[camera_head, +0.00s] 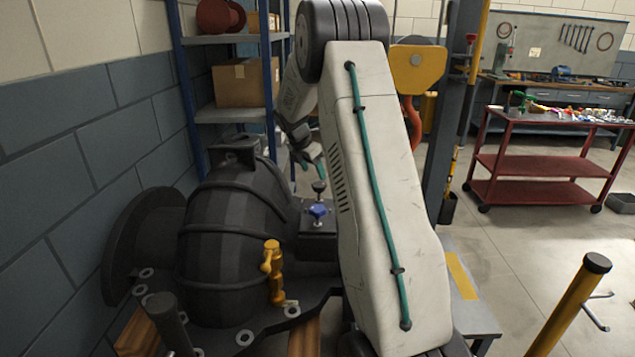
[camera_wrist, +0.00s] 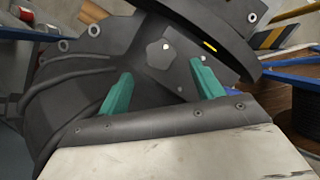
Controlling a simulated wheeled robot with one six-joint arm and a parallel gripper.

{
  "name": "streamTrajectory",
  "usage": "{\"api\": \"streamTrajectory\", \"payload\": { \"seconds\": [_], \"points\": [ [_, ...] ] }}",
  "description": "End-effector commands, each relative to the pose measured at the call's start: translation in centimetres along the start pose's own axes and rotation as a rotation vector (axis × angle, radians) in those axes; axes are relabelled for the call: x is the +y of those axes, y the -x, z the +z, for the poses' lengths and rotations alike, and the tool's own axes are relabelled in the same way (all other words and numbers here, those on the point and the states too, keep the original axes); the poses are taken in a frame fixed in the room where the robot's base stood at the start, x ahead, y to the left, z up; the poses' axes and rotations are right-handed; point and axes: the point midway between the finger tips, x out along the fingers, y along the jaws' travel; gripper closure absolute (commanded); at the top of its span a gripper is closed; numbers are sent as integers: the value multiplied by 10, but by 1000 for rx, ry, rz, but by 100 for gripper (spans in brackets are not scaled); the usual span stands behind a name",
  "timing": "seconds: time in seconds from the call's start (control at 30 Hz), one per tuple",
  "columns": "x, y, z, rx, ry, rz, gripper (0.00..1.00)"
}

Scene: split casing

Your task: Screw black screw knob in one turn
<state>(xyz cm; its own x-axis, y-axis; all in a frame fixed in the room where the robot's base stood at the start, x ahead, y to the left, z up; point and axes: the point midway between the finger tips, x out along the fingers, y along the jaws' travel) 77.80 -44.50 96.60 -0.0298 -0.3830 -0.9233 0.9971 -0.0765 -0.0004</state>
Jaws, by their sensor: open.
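The black screw knob (camera_head: 319,186) stands on a dark block at the right side of the black casing (camera_head: 235,215). A blue knob (camera_head: 318,210) is just in front of it. My gripper (camera_head: 311,167) is above and slightly behind the black knob, pointing down, with nothing seen in its grip. In the wrist view the two teal fingers of my gripper (camera_wrist: 162,80) are spread apart. A dark five-sided shape (camera_wrist: 160,53) shows beyond and between them; I cannot tell if it is the black knob. A bit of blue shows behind the right finger.
A yellow fitting (camera_head: 273,270) stands at the casing's front. A shelf with a cardboard box (camera_head: 240,85) is behind. A red cart (camera_head: 530,165) is at the right, with open floor before it. A yellow post (camera_head: 570,305) stands front right. My arm hides the middle.

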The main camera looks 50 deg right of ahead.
Motion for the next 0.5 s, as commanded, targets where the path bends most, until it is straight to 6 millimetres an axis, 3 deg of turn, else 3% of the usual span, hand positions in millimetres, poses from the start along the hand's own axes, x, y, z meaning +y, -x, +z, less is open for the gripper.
{"api": "streamTrajectory", "payload": {
  "seconds": [0.3,0.5],
  "points": [
    [0,-50,-2,2,-1,-2,34],
    [0,-60,-2,1,-2,-1,34]
  ]
}}
